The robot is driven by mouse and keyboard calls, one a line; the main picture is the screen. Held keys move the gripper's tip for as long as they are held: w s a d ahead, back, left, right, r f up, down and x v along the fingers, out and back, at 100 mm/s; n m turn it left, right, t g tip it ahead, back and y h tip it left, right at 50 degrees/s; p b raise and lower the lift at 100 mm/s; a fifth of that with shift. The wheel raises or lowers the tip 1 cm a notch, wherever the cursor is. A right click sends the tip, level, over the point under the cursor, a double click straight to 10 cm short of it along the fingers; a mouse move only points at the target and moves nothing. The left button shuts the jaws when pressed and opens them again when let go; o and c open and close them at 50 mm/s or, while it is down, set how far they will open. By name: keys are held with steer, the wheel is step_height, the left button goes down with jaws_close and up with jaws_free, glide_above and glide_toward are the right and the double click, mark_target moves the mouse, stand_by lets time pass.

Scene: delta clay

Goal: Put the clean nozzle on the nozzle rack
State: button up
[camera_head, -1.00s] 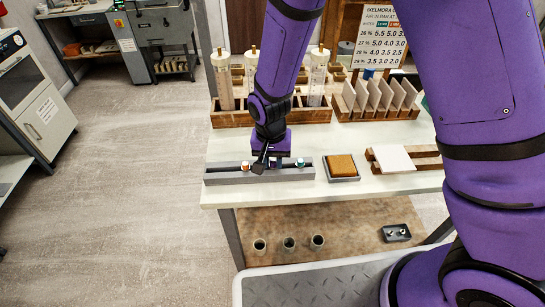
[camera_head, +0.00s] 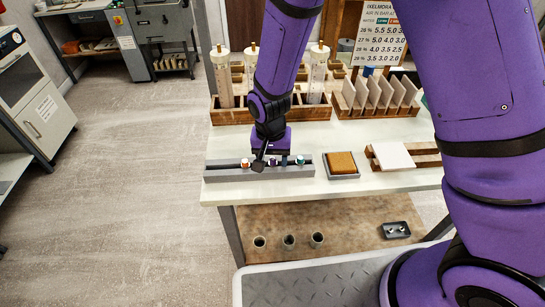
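The grey bar-shaped rack (camera_head: 225,175), which looks like the nozzle rack, lies along the front left edge of the table. An orange-and-white nozzle (camera_head: 245,163) stands at its left and a teal-and-white nozzle (camera_head: 300,160) at its right. A small pale-and-dark piece (camera_head: 272,161) shows between them, under my gripper; it may be the clean nozzle. My gripper (camera_head: 267,160) points down at the middle of the rack. Its fingertips are small, dark and partly hidden, so I cannot tell whether they hold this piece.
A brown pad in a grey tray (camera_head: 328,176) lies right of the rack, then a white slab (camera_head: 393,156) on wooden bars. Clear cylinders (camera_head: 318,80) stand behind in a wooden holder. A small dark tray (camera_head: 386,232) and several cups (camera_head: 289,241) are on the lower shelf.

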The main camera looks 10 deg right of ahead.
step_height(320, 180, up, 11)
steer(key=shift+a, duration=0.25)
stand_by(0.4)
steer(key=shift+f, duration=0.15)
steer(key=s+d+r+n+t+y, duration=0.1)
steer(key=s+d+r, duration=0.1)
steer(key=d+r, duration=0.65)
steer(key=s+d+r+t+y, duration=0.1)
steer(key=s+d+r+t, duration=0.15)
steer(key=d+r, duration=0.6)
steer(key=s+d+r+t, duration=0.1)
steer(key=s+d+r, duration=0.3)
steer(key=s, duration=0.3)
steer(key=s+d+r+n+t+h, duration=0.1)
steer(key=s+d+r, duration=0.3)
steer(key=s, duration=0.3)
